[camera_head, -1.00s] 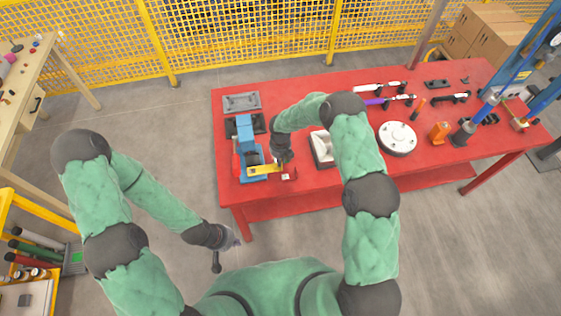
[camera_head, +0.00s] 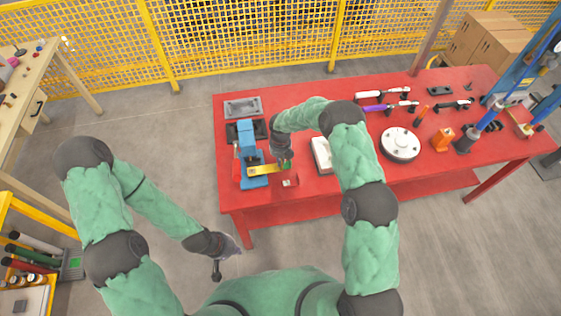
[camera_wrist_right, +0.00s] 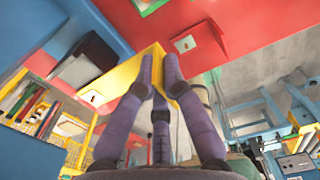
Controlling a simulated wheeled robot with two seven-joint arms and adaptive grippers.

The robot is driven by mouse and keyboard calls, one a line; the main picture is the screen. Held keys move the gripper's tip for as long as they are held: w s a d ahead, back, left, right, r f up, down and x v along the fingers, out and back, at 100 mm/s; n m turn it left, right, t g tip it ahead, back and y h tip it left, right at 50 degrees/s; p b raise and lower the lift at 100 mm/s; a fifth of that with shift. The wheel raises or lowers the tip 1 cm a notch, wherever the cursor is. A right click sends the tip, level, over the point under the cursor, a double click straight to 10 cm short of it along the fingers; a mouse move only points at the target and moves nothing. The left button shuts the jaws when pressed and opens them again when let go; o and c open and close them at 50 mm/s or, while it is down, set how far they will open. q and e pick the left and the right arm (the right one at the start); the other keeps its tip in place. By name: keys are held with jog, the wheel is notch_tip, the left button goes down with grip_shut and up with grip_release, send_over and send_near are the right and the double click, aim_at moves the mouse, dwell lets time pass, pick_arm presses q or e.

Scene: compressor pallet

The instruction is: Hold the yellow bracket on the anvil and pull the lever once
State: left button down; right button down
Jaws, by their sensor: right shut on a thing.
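The yellow bracket (camera_head: 262,170) lies across the front part of the blue press (camera_head: 246,145) at the left end of the red table. My right gripper (camera_head: 282,162) is shut on the bracket's right end. In the right wrist view the fingers (camera_wrist_right: 160,82) close on the yellow bracket (camera_wrist_right: 130,72). Whether the bracket rests flat on the anvil cannot be told. A red part, possibly the lever (camera_head: 237,168), shows at the press's left side. My left gripper (camera_head: 228,246) hangs low in front of the table, away from the press; its fingers are too small to read.
On the red table (camera_head: 340,190) are a grey plate (camera_head: 242,107), a white block (camera_head: 321,155), a round white flange (camera_head: 399,144) and an orange block (camera_head: 443,138). A small marked piece (camera_head: 290,181) lies near the front edge.

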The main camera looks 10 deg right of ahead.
jog(key=shift+w, duration=0.15)
jog(key=shift+w+b, duration=1.55)
jog(key=shift+w, duration=0.05)
jog(key=shift+b, duration=0.3)
jog(key=shift+f, duration=0.15)
dwell(0.5)
jog(key=shift+s+r, duration=0.15)
jog(key=shift+r, duration=0.05)
dwell(0.4)
